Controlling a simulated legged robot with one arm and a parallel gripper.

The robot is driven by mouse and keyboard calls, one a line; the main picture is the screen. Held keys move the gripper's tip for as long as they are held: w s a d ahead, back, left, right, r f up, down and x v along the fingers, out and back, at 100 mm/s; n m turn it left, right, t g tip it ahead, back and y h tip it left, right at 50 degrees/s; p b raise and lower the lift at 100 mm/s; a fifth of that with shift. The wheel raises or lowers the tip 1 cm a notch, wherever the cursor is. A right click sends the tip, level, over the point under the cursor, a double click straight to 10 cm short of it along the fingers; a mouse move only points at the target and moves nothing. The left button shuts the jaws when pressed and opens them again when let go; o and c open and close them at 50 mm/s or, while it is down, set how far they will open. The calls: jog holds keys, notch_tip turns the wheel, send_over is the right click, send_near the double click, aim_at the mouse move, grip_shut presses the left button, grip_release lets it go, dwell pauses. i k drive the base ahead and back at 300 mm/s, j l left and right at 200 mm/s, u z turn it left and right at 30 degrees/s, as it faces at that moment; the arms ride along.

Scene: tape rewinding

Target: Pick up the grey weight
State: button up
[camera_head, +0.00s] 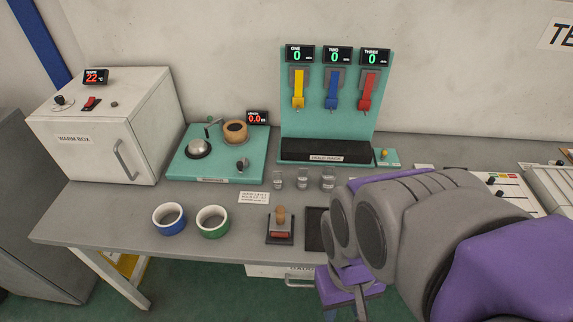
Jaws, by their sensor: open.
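Three small grey, shiny cylinders stand in a row on the grey table in front of the hold rack. They are the left one (278,181), the middle one (303,180) and the right one (328,180). They look like the weights, but I cannot tell which is the grey weight. My arm, grey and purple, fills the lower right. My gripper (352,292) is low at the table's front edge, below and right of the cylinders and apart from them. It is open, and nothing shows in it. My arm partly hides it.
A teal hold rack (325,115) with yellow, blue and red hangers stands behind. A teal rewinder base (238,168) and white warm box (105,125) are left.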

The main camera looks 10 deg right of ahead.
aim_at(302, 178)
jog(key=z, duration=0.8)
jog(key=k+j+z, duration=0.1)
jog(key=j+z, duration=0.2)
jog(key=j, duration=0.15)
jog(key=k+j+z, duration=0.25)
jog(key=j, duration=0.15)
jog(key=k+j+z, duration=0.15)
jog(key=j+z, duration=0.15)
jog(key=k+j, duration=0.1)
jog(key=j, duration=0.2)
